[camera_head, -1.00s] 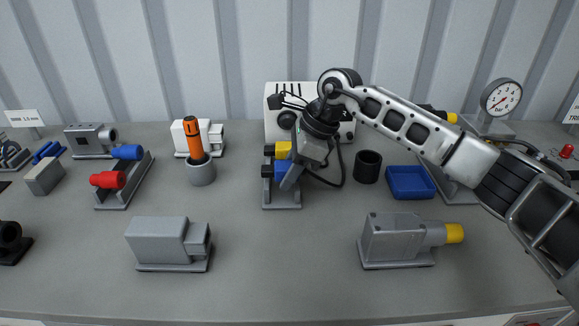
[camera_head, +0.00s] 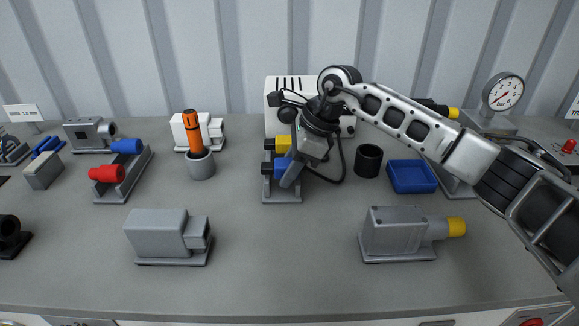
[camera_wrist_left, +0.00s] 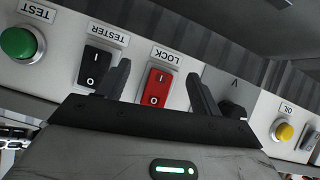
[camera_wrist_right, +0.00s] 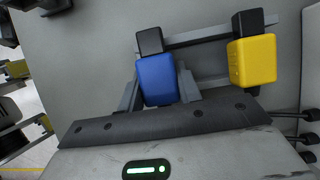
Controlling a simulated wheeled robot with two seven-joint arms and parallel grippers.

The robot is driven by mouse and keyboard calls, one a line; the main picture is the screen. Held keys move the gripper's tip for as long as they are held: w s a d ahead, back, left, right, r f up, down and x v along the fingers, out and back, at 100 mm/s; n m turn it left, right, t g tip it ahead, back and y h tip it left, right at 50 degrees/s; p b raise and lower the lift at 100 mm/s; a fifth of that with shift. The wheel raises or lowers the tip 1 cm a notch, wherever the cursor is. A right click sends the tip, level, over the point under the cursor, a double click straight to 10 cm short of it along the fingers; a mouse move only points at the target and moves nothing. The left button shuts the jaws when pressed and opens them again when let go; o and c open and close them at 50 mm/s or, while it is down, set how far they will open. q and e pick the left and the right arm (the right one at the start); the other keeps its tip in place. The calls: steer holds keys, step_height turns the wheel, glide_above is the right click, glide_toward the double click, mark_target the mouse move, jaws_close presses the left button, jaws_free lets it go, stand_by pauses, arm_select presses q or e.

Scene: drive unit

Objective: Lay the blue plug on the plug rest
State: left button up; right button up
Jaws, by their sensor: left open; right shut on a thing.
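The blue plug (camera_head: 281,166) with its black end is between the fingers of my right gripper (camera_head: 290,172), which is shut on it. The right wrist view shows the blue plug (camera_wrist_right: 157,80) with a finger on either side. The grey plug rest (camera_head: 282,196) lies under and around it. The yellow plug (camera_head: 283,144) lies on the rest, with its black end over the rail (camera_wrist_right: 205,36). The blue plug's black end is at the same rail; I cannot tell whether it touches. My left gripper (camera_wrist_left: 158,85) is open and empty, seen only in its wrist view.
A white box (camera_head: 290,95) stands behind the rest. A black cup (camera_head: 368,161) and a blue tray (camera_head: 412,177) are to its right, an orange-handled tool (camera_head: 191,130) in a grey cup to its left. My left gripper faces a panel with a red switch (camera_wrist_left: 157,86).

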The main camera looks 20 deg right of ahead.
steer(key=shift+f+b, duration=0.3)
steer(key=shift+f, duration=0.15)
steer(key=o, duration=1.2)
steer(key=shift+c, duration=0.2)
